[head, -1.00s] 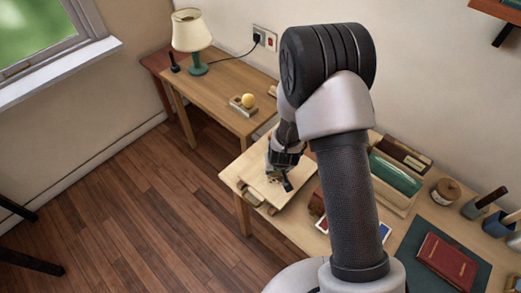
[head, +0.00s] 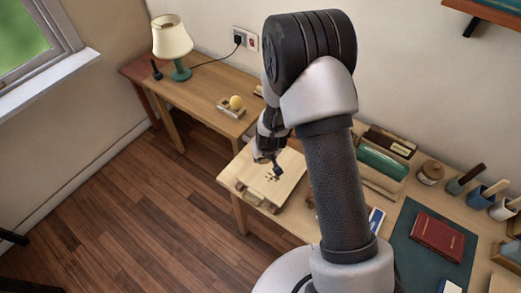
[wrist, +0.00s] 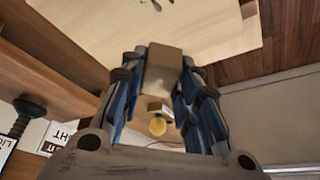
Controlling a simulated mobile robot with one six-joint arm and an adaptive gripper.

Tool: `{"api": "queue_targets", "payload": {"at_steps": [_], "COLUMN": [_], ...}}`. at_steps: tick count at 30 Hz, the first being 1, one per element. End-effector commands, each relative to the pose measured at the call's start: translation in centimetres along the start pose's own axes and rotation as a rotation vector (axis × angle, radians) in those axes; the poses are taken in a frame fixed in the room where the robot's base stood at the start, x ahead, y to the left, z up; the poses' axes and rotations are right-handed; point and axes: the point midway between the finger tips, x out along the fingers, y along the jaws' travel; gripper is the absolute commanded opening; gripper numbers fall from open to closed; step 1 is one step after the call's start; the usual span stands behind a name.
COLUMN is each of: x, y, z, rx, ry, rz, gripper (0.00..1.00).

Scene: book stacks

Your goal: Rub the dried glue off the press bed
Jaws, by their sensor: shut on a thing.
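The press bed is a pale wooden board (head: 289,178) on the near end of the long table. Dark specks of dried glue (head: 271,179) lie on it, and some show at the top edge of the wrist view (wrist: 155,4). My gripper (head: 267,158) is over the back left part of the board. In the wrist view my gripper (wrist: 166,85) is shut on a small brownish block (wrist: 164,68), which overlaps the board's edge there. I cannot tell whether the block touches the board.
To the right are a green roller (head: 382,161), a red book (head: 437,236) on a green mat and several pots. Wooden floor lies open at the left.

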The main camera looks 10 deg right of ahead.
Motion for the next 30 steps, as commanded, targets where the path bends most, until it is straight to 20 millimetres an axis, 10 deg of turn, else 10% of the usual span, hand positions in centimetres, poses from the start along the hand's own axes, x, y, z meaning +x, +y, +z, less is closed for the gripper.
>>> {"api": "queue_targets", "payload": {"at_steps": [30], "x": [-2.0], "y": [0.5], "z": [-1.2], "rx": [-0.024], "ry": [0.0], "rz": [-0.009], "gripper": [0.1]}}
